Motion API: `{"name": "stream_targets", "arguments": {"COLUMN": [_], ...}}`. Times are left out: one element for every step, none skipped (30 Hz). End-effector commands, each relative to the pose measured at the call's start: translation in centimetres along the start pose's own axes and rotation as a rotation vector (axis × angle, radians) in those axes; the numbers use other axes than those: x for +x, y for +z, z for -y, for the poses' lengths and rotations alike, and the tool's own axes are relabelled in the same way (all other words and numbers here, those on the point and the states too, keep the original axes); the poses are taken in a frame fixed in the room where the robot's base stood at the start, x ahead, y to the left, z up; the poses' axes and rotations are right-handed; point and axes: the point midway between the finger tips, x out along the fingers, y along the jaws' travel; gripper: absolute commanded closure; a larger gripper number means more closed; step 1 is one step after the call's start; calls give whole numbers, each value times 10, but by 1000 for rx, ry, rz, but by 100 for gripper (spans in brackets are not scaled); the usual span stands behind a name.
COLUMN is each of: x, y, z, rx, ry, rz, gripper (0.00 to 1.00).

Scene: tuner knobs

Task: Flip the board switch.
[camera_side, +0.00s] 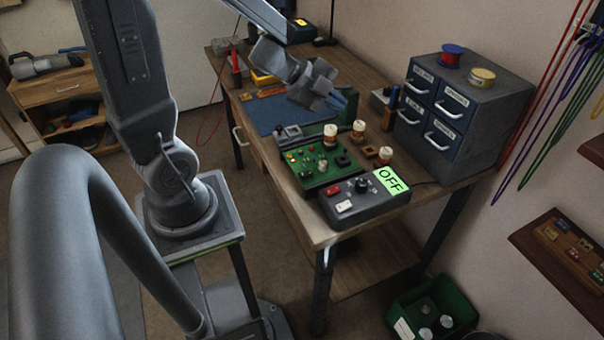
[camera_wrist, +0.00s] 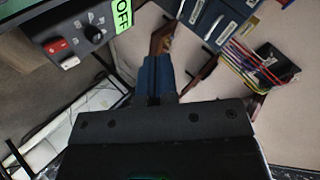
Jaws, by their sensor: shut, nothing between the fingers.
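A green circuit board (camera_side: 318,186) with red, green and dark parts and cream-topped components lies on the workbench. A grey control box (camera_side: 375,204) sits in front of it, with a red switch (camera_side: 333,190), a white switch (camera_side: 343,206), a black knob (camera_side: 362,185) and a green display (camera_side: 390,180) reading OFF. In the wrist view the red switch (camera_wrist: 55,46), white switch (camera_wrist: 69,62) and knob (camera_wrist: 95,34) show at upper left. My gripper (camera_side: 347,100) is shut and empty, above the bench behind the board. Its blue fingers (camera_wrist: 157,75) show together in the wrist view. I cannot tell which part is the board switch.
A grey drawer cabinet (camera_side: 505,115) with spools on top stands at the bench's right. A blue mat (camera_side: 265,115) lies behind the board. Cream-topped parts stand near the board. A green bin (camera_side: 455,297) is on the floor below. Coloured cables (camera_side: 560,95) hang on the wall.

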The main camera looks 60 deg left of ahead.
Motion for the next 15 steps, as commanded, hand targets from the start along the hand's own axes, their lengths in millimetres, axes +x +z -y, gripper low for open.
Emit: {"name": "stream_targets", "arguments": {"x": [3,3,3,2,2,0,-2,-4,-6,-7,-8,-10,-11,-12,-12], "y": [6,8,11,14,16,18,20,22,24,25,26,27,28,28,28], "z": [-13,-21,-31,-38,-44,-53,-58,-64,-69,-72,-75,-78,-80,-81,-82], "rx": [25,43,62,73,83,94,101,106,112,115,116,119,120,122,123], "ry": [75,120,178,219,258,309,341,371,405,428,445,465,474,482,489], "rz": [-40,-67,-101,-124,-147,-175,-193,-208,-227,-239,-249,-259,-263,-268,-272], "gripper": [100,100,100,100,100,100,100,100,100,100,100,100,100,100,100]}}
